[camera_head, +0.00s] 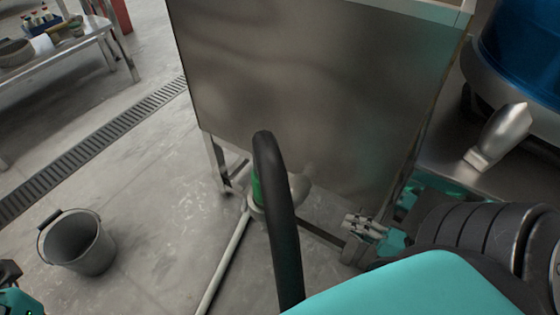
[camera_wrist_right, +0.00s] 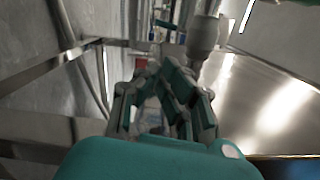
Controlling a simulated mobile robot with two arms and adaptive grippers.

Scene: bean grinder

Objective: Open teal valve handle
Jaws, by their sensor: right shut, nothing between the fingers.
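A small teal bar (camera_wrist_right: 165,25), which looks like the valve handle, shows at the top of the right wrist view, left of a grey cylindrical fitting (camera_wrist_right: 203,35). I cannot make out the handle for certain in the head view; a green piece (camera_head: 257,188) shows beside the black hose there. My right gripper (camera_head: 362,227) is low beside the lower edge of the metal cabinet. It also shows in the right wrist view (camera_wrist_right: 162,92), shut and empty, apart from the teal bar. Part of my left gripper (camera_head: 8,275) shows at the lower left edge; its fingers are mostly cut off.
A black hose (camera_head: 275,200) rises in front of the metal cabinet (camera_head: 310,90). A pale pipe (camera_head: 228,260) runs along the floor. A grey bucket (camera_head: 85,250) stands at the left. A metal bench (camera_head: 60,55) is at the upper left. A blue container (camera_head: 525,45) is at the upper right.

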